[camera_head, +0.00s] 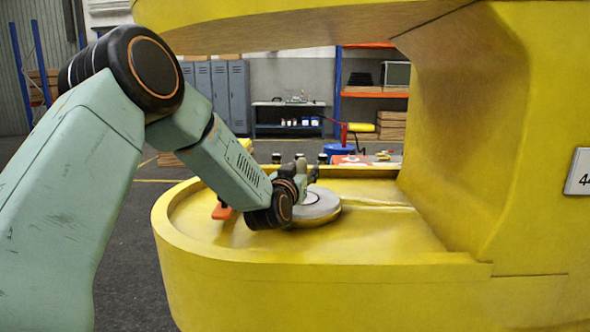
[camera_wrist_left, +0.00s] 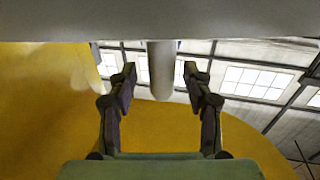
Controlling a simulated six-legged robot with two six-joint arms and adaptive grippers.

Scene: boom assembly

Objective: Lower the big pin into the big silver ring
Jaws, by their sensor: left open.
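The big silver ring (camera_head: 320,206) lies flat on the yellow platform in the head view, partly hidden by my left wrist. My left gripper (camera_head: 306,178) is low over the ring. In the left wrist view its two fingers (camera_wrist_left: 160,82) are spread apart. A plain grey cylinder, which looks like the big pin (camera_wrist_left: 160,68), shows in the gap between the fingertips with space on both sides. One end of it meets a broad grey surface across the top of that view; I cannot tell how deep it sits. In the head view the pin is hard to separate from the gripper.
The platform's raised yellow rim (camera_head: 330,262) curves around the front and left. A yellow boom wall (camera_head: 470,130) stands at the right and overhangs above. A small orange piece (camera_head: 221,211) is left of my wrist. Shelves and lockers (camera_head: 238,92) stand far behind.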

